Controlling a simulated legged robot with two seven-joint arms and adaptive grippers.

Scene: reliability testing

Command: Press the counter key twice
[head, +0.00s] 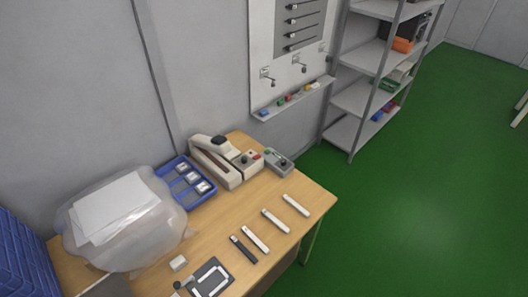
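A beige test machine (212,167) stands at the back of the wooden table, with a dark pad (219,141) on its upper arm. Its right end carries a small panel (246,162) with a round dark knob and a red button. A small grey box (279,162) with dark controls sits just right of it. I cannot tell which of these controls is the counter key, and any counter reading is too small to make out. Neither of my grippers is in view.
A blue tray (188,200) with several small switches stands left of the machine. A plastic bag with white sheets (115,212) fills the table's left. Several strips (255,240) lie at the front right. A grey shelf (354,99) stands beyond the table; green floor is free at right.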

